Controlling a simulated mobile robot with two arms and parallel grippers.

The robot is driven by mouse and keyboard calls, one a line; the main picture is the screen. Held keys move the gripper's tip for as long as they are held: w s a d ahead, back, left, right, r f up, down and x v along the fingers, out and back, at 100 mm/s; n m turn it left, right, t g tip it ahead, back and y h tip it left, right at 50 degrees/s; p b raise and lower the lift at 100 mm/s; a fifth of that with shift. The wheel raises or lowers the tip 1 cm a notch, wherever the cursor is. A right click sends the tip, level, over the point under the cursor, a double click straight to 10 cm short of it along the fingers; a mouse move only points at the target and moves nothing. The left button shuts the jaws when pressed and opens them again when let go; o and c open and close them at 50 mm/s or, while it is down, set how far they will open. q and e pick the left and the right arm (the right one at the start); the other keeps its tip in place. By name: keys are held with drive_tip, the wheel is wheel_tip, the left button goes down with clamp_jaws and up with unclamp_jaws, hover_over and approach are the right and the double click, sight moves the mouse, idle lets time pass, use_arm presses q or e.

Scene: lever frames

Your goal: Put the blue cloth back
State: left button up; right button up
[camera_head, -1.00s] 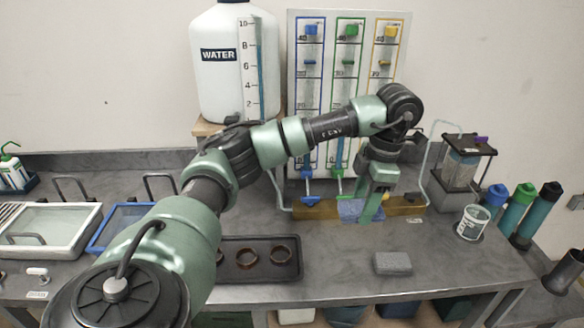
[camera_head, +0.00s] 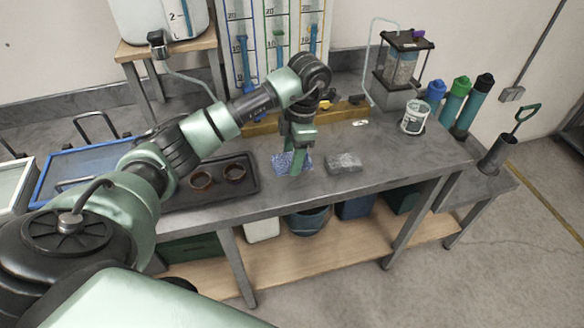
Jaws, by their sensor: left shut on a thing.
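The blue cloth (camera_head: 279,161) is a small, speckled blue piece at the front part of the grey bench, left of a grey folded cloth or pad (camera_head: 344,162). My left gripper (camera_head: 296,165) points down and is shut on the blue cloth. The fingers cover part of it, and I cannot tell whether it touches the bench top. My right gripper is not in view.
A brownish bar (camera_head: 262,126) runs along the bench behind the cloth. A dark tray (camera_head: 250,186) with brown rings lies to the left. A white tub (camera_head: 415,117) and capped bottles stand at the right. The bench (camera_head: 385,152) right of the grey pad is clear.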

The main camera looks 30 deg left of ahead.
use_arm(q)
wheel_tip(320, 180, down, 4)
drive_tip(key=shift+r+p, duration=0.1)
drive_tip(key=shift+p, duration=0.35)
drive_tip(key=shift+f, duration=0.3)
drive_tip(key=shift+f, duration=0.1)
drive_tip(key=shift+f, duration=0.15)
drive_tip(key=o, duration=1.3)
